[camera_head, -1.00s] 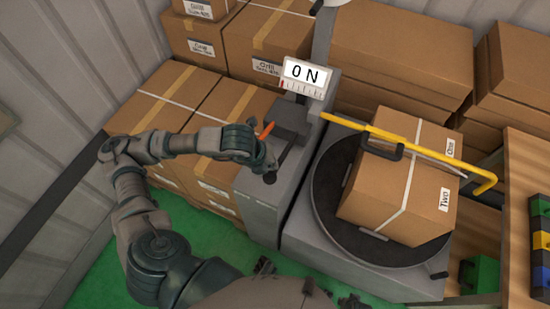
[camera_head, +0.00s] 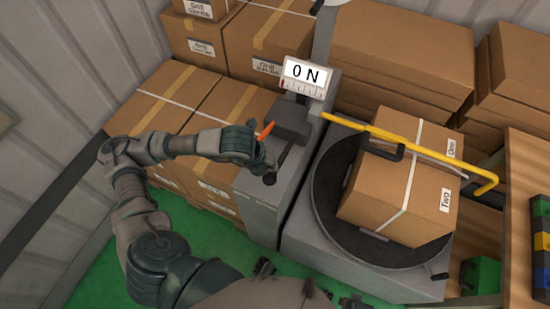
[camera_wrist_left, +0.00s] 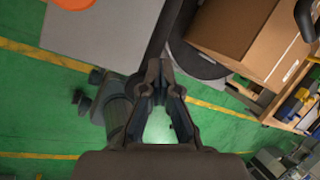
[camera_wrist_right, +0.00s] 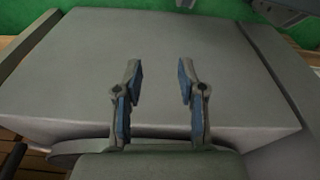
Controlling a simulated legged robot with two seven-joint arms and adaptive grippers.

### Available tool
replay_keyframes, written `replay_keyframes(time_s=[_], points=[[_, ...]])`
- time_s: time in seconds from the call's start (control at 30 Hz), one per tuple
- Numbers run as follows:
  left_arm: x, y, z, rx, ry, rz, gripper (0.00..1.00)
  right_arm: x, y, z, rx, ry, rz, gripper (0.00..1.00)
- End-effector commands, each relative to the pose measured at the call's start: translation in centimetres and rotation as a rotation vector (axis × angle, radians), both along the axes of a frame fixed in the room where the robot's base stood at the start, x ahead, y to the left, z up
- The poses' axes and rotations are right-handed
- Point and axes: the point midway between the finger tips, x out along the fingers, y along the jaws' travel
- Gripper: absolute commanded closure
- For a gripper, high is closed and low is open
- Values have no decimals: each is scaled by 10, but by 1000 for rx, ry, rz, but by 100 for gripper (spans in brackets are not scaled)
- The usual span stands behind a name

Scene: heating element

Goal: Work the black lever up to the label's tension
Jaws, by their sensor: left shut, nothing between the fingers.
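The black lever (camera_head: 283,158) lies on top of the grey machine (camera_head: 265,208), its round knob at the near end. My left gripper (camera_head: 267,162) is shut and empty, close beside the lever; I cannot tell whether they touch. In the left wrist view the closed fingertips (camera_wrist_left: 156,66) are next to a dark bar, probably the lever. The white display (camera_head: 305,77) reads 0 N, with a small scale below and a red mark at its left end. My right gripper (camera_wrist_right: 160,75) is open and empty in the right wrist view, in front of a grey surface.
An orange handle (camera_head: 265,130) stands just behind my left gripper. A strapped carton (camera_head: 378,190) sits on the round black turntable (camera_head: 330,205), beneath a yellow bar (camera_head: 420,150). Stacked cartons (camera_head: 270,45) fill the back. Green floor (camera_head: 75,275) is clear at lower left.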

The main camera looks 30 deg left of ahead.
Motion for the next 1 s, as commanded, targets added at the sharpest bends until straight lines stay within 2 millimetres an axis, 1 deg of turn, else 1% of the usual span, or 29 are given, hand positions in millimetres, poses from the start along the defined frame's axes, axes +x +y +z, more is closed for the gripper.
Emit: replay_keyframes(time_s=[1.0], points=[[-3,0,-6,0,4,-1,100,3,0,12,0,-3,-1,60]])
